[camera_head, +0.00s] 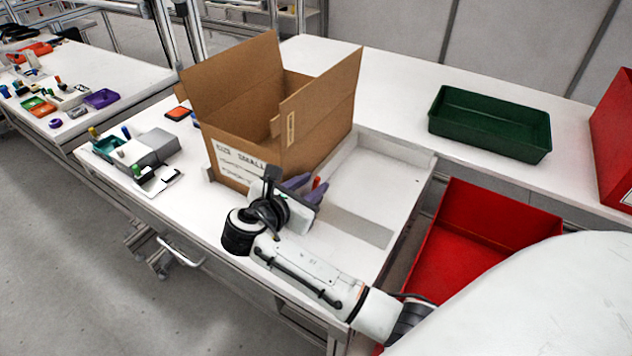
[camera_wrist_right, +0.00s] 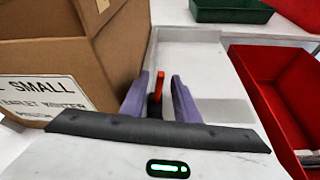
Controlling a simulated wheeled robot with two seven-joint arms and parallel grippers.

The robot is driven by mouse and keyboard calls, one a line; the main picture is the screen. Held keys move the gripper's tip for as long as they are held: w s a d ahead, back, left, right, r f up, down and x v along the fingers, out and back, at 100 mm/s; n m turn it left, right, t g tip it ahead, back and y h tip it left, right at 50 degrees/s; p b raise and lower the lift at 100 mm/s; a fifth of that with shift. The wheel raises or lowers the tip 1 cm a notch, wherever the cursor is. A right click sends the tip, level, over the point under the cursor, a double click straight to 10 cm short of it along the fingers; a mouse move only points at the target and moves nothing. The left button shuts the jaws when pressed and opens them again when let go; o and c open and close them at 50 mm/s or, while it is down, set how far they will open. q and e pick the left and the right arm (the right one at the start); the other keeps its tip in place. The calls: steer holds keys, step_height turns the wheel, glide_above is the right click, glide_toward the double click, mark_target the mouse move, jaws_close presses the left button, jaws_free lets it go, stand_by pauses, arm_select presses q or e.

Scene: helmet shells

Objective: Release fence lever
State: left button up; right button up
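The fence lever has a red handle (camera_head: 316,183) and stands beside the cardboard box near the front of the white table. My right gripper (camera_head: 306,190) is at the lever, with its purple fingers pointing forward. In the right wrist view the red handle (camera_wrist_right: 159,84) shows upright between the two spread fingers of the right gripper (camera_wrist_right: 160,98), with a gap on either side. A dark part sits below the red handle. The lever's base is hidden behind the gripper body. My left gripper is in no view.
An open cardboard box (camera_head: 240,125) marked "SMALL" stands immediately left of the gripper. A white recessed tray area (camera_head: 385,175) lies to the right. A green bin (camera_head: 490,122) and a red bin (camera_head: 475,240) are further right. Small bins and tools sit at the table's left end.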

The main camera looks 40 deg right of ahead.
steer(key=v, duration=0.7)
steer(key=shift+a, duration=0.25)
steer(key=shift+s+r, duration=0.1)
steer(key=shift+s, duration=0.05)
